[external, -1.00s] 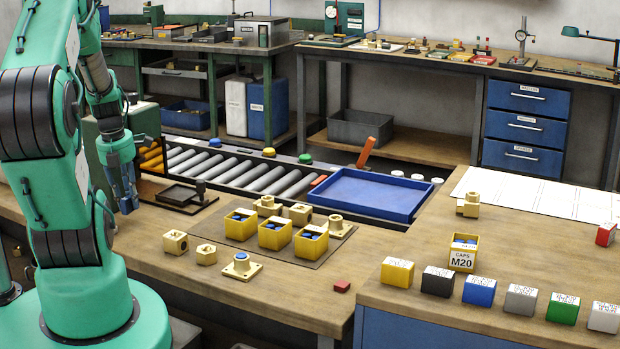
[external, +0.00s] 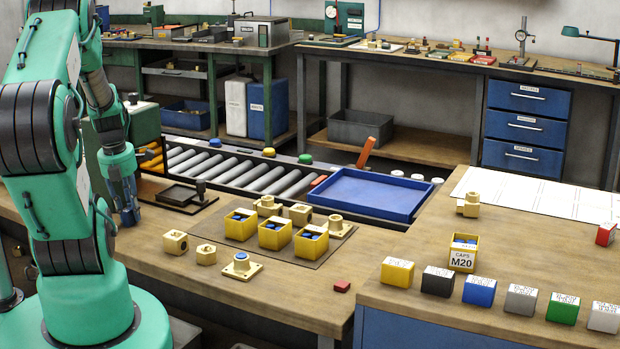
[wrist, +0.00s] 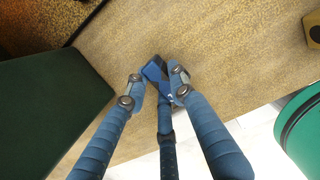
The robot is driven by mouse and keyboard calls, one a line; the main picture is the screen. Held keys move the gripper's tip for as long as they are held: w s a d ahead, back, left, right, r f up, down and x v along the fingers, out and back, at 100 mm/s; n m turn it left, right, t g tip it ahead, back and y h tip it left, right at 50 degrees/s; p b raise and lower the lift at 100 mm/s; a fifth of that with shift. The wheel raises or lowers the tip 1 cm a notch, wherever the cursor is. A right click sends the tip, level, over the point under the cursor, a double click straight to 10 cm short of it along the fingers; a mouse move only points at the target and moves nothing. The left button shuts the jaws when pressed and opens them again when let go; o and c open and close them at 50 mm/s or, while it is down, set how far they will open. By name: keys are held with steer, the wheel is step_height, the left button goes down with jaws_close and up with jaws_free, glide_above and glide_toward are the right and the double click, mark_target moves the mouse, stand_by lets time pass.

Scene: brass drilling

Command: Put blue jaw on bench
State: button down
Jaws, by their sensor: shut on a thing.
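My gripper (external: 129,217) points down over the left part of the wooden bench (external: 255,299) in the external view. In the wrist view my gripper (wrist: 157,81) has its blue fingers closed around a small blue piece, which I take to be the blue jaw (wrist: 154,67). The fingers hide part of it. The piece is over or against the bench top (wrist: 225,60); I cannot tell if it touches. In the external view it cannot be told apart from the blue fingers.
A dark green box (wrist: 50,110) stands close on the left in the wrist view. A black fixture (external: 183,195) and brass parts (external: 175,241) lie right of my gripper. The roller conveyor (external: 265,178) runs behind. Bare bench lies in front of the brass parts.

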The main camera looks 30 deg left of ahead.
mark_target(125, 210)
steer(key=shift+f, duration=0.1)
steer(key=c, duration=1.5)
jaws_free()
steer(key=r+p, duration=0.1)
steer(key=r, duration=0.3)
steer(key=s+r+p, duration=0.1)
steer(key=r, duration=0.3)
steer(key=s+r+p, duration=0.1)
steer(key=r, duration=0.3)
steer(key=shift+d+p, duration=0.1)
steer(key=shift+p, duration=0.3)
steer(key=shift+w, duration=0.1)
